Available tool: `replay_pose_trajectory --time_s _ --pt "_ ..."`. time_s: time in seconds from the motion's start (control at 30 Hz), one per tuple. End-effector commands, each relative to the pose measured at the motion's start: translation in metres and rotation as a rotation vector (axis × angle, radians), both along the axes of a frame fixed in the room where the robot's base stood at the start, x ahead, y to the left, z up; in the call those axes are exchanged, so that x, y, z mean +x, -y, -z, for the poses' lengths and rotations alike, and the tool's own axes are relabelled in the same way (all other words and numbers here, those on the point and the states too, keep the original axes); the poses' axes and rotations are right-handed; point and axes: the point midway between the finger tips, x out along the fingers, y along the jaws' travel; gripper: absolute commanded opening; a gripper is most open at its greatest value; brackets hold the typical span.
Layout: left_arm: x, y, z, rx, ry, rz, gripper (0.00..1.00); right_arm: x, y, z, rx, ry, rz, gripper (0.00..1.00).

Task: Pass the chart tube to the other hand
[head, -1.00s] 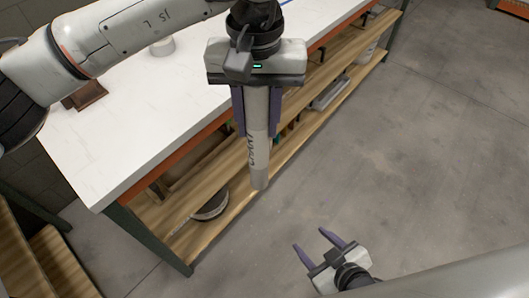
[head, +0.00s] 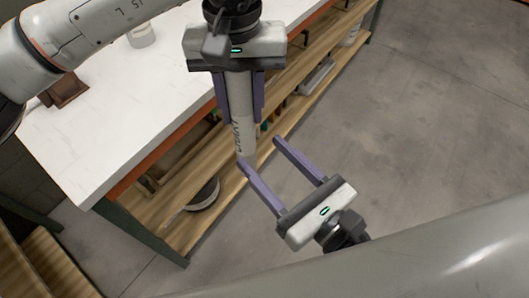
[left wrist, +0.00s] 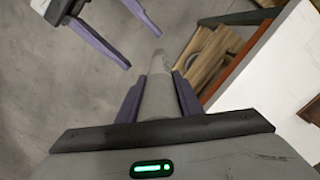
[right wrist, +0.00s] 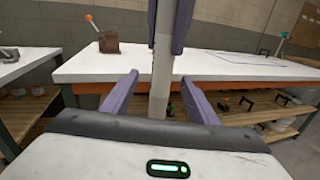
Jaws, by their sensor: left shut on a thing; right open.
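The chart tube (head: 241,118) is a grey-white cylinder with dark lettering, hanging upright below my left gripper (head: 239,105). My left gripper is shut on its upper part; the tube also shows between the fingers in the left wrist view (left wrist: 159,92). My right gripper (head: 260,152) is open and empty, with its purple fingers pointing up toward the tube's lower end. In the right wrist view the tube (right wrist: 162,75) stands ahead, between the open right fingers (right wrist: 160,85) in the picture. I cannot tell whether the right fingers touch it.
A white-topped workbench (head: 120,115) with a wooden lower shelf (head: 175,215) stands behind the tube. A dark round item (head: 203,193) lies on that shelf. A brown block (head: 66,90) stands on the benchtop. The floor (head: 420,120) to the right is clear.

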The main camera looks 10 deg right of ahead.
Motion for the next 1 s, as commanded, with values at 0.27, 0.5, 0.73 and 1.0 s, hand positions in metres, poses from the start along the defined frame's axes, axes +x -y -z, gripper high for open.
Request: replay_pose_trajectory --time_s 0.27,0.5,0.73,1.0 --pt "0.0 0.0 0.0 0.0 0.0 0.0 0.0 0.017 -0.01 -0.005 -0.03 0.029 -0.009 0.54" --pt "0.0 0.0 0.0 0.0 0.0 0.0 0.0 0.05 -0.026 -0.005 -0.027 0.027 -0.008 0.54" --pt "0.0 0.0 0.0 0.0 0.0 0.0 0.0 0.085 -0.041 -0.004 -0.027 0.023 -0.006 0.54" --pt "0.0 0.0 0.0 0.0 0.0 0.0 0.0 0.106 -0.051 -0.003 -0.027 0.02 -0.006 0.54"
